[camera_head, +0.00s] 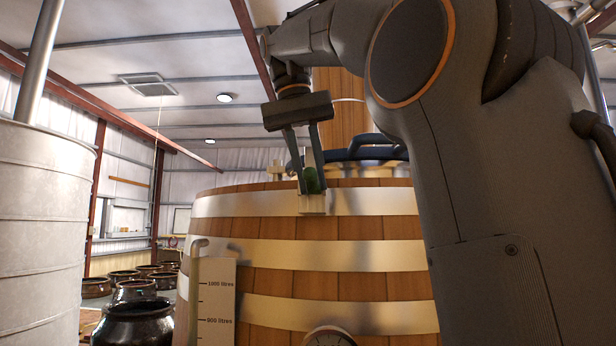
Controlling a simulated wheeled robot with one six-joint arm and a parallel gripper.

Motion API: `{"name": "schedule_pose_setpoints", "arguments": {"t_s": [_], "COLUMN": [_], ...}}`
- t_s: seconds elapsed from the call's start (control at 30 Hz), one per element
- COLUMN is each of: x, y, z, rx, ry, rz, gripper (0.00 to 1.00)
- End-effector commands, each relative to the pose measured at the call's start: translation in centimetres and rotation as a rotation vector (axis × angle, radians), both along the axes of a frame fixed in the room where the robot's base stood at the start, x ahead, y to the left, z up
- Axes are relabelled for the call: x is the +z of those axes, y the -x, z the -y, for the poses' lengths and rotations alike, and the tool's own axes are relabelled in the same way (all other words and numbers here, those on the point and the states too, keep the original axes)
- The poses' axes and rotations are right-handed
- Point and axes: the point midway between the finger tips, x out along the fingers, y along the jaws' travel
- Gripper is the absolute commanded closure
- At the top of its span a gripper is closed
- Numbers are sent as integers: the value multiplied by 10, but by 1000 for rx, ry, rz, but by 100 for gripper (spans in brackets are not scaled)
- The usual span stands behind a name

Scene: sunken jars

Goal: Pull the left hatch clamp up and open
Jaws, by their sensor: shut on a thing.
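A hatch clamp (312,204) with a pale metal base sits at the top edge of the wooden vat (330,228). Its green grip (312,180) stands between the fingers of my gripper (307,185). My gripper points down and is shut on this clamp's grip. The fingers partly cover the grip, so the clamp's exact angle is hard to tell. A blue hatch part (362,149) shows just behind and to the right, partly hidden by my arm.
A pale fitting (276,170) stands on the vat's top, left of my gripper. A large metal tank (40,220) stands at the left. Several dark jars (140,322) stand on the floor between. A litre scale (217,300) and a round gauge (329,337) are on the vat's front.

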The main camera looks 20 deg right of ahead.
Motion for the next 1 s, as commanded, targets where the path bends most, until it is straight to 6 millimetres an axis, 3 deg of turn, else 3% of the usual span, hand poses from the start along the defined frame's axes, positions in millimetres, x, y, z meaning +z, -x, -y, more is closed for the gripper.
{"name": "schedule_pose_setpoints", "arguments": {"t_s": [0.2, 0.23, 0.33, 1.0], "x": [1, 1, 1, -2], "y": [0, 0, 0, -7], "z": [0, 0, 0, -1], "rx": [-1, -1, -1, 1], "ry": [0, 0, 0, 16], "rz": [5, 5, 5, 31], "gripper": [100, 76, 62, 62]}}
